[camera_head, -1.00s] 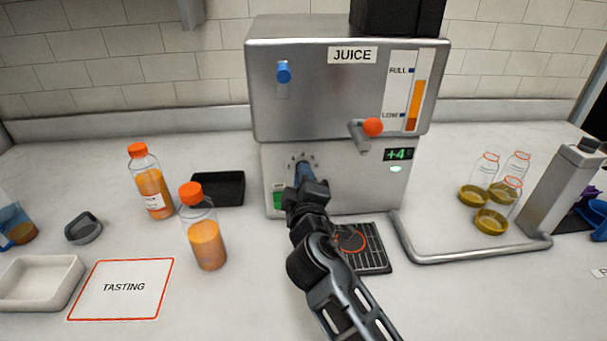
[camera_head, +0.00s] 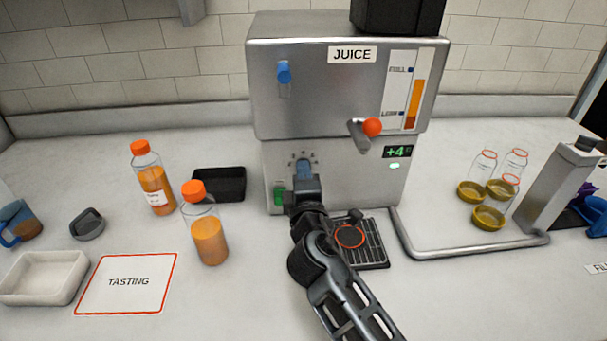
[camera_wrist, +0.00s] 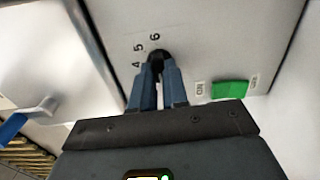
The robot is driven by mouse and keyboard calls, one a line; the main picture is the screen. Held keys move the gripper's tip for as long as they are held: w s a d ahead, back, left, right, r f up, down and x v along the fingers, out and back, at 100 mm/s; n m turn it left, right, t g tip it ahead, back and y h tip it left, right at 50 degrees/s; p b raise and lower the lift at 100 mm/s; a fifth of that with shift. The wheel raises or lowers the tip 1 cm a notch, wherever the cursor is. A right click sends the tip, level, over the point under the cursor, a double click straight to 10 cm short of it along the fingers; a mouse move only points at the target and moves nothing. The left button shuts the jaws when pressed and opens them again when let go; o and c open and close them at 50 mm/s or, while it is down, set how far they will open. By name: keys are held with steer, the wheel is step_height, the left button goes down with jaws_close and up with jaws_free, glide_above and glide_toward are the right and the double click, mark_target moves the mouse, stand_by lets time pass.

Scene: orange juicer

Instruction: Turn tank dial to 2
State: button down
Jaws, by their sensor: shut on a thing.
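The juice machine (camera_head: 345,95) stands at the back of the counter. Its tank dial is a small dark knob (camera_wrist: 158,56) on the lower front panel, with the numbers 4, 5 and 6 readable beside it in the wrist view. My gripper (camera_wrist: 158,75), with blue fingers, is shut on the knob, one finger on each side. In the head view my gripper (camera_head: 303,168) covers the dial, and only small marks show above it. The dial's pointer and the number 2 cannot be made out.
A green switch (camera_wrist: 230,89) is close beside the fingers. An orange-knobbed lever (camera_head: 372,127) sticks out above right. The drip grate (camera_head: 372,250) lies below, partly behind my arm. Juice bottles (camera_head: 208,240) stand to the left, and a metal rail (camera_head: 470,255) runs on the right.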

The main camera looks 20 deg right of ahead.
steer(key=shift+a+f, duration=0.1)
steer(key=c, duration=1.1)
jaws_free()
steer(key=shift+c, duration=0.2)
steer(key=shift+s, duration=0.1)
steer(key=b+v, duration=0.1)
steer(key=v, duration=0.6)
steer(key=shift+s, duration=0.25)
